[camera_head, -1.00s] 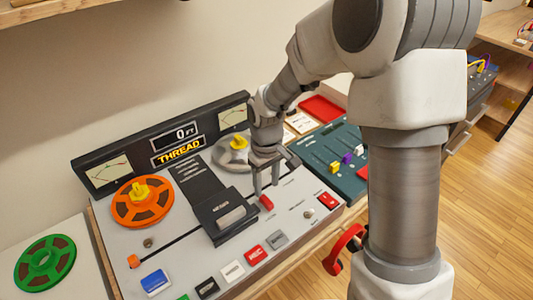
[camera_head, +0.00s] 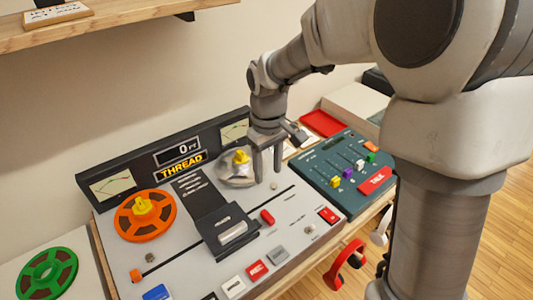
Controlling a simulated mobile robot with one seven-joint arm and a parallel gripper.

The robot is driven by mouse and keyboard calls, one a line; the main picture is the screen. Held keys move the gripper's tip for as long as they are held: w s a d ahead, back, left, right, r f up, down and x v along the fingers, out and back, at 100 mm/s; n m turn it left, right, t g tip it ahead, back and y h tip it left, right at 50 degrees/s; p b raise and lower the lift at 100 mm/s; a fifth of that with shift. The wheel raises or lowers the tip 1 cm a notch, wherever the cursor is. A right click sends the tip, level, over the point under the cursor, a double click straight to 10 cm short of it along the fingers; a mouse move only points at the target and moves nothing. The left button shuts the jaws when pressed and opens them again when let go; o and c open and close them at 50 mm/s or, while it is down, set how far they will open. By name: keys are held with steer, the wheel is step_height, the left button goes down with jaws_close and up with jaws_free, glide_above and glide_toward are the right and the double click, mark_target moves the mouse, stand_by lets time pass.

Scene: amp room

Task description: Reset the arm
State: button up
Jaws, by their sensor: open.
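My gripper (camera_head: 266,172) hangs from my arm over the back right part of the tape machine (camera_head: 300,200), its two fingers pointing down and apart with nothing between them. It is just right of the grey reel with the yellow hub (camera_head: 239,170), partly in front of it. The orange reel (camera_head: 145,214) sits on the machine's left side. A small red piece (camera_head: 267,217) lies on the machine's top, in front of the gripper. I cannot tell whether the fingertips touch the machine's surface.
The mixer (camera_head: 345,178) with coloured sliders stands to the right, with a red tray (camera_head: 323,123) behind it. A green reel (camera_head: 46,272) lies at far left. A shelf (camera_head: 120,20) overhangs the top left. Red headphones (camera_head: 345,266) hang at the front edge.

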steer(key=s+d+r+m+t+p, duration=0.1)
steer(key=s+d+r+m+t, duration=0.1)
steer(key=s+d+r, duration=0.3)
steer(key=s+d+r+m+t, duration=0.3)
steer(key=s+d+r+m, duration=0.2)
steer(key=s, duration=0.8)
step_height(320, 180, up, 4)
steer(key=shift+s+d+f+t+p, duration=0.15)
steer(key=shift+s+d+t+p, duration=0.05)
steer(key=shift+d+t+p, duration=0.15)
